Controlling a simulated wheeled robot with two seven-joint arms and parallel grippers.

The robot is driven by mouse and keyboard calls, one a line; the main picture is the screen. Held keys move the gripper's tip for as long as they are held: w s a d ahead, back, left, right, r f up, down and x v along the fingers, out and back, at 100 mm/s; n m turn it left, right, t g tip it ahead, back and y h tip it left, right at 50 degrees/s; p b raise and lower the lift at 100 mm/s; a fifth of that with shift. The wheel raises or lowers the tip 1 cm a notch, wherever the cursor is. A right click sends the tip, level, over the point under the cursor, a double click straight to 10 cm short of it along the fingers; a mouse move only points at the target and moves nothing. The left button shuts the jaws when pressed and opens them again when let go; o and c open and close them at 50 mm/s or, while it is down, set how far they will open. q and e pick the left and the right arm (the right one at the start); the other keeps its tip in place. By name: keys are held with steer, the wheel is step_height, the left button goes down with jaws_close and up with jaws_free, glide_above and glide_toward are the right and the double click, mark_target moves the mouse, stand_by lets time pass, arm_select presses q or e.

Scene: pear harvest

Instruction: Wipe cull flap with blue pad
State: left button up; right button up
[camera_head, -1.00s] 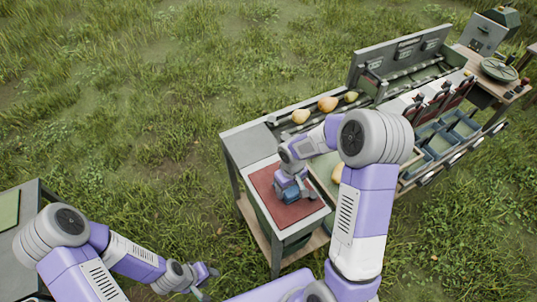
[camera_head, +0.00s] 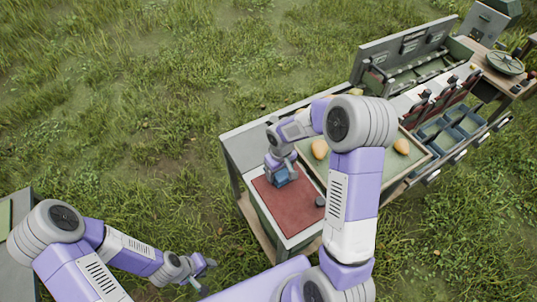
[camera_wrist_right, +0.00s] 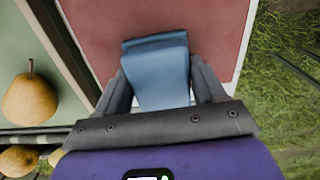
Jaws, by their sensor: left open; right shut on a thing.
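The red panel that I take to be the cull flap (camera_head: 290,213) lies on the near left end of the bench, framed in white. It also shows in the right wrist view (camera_wrist_right: 215,38). My right gripper (camera_head: 282,176) is shut on the blue pad (camera_wrist_right: 158,70), over the far part of the red panel. The pad sits between both fingers, its far end over the red surface. I cannot tell whether it touches. My left gripper (camera_head: 205,277) is open and empty over the grass, left of the bench.
A dark round knob (camera_head: 320,201) stands at the red panel's right edge. Pears lie in the trays beside it, one close in the wrist view (camera_wrist_right: 30,97). Blue bins (camera_head: 450,130) and a raised grey lid (camera_head: 405,48) are farther along. Grass is open at left.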

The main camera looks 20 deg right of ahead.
steer(key=shift+w, duration=0.4)
step_height(320, 180, up, 4)
steer(key=shift+s+r+p, duration=0.15)
steer(key=shift+r+p, duration=0.05)
steer(key=shift+p, duration=1.05)
steer(key=shift+w+r+p, duration=0.2)
steer(key=shift+r+p, duration=0.6)
steer(key=shift+r, duration=0.2)
steer(key=shift+r+p, duration=0.65)
steer(key=shift+r, duration=0.35)
steer(key=shift+s+f, duration=0.1)
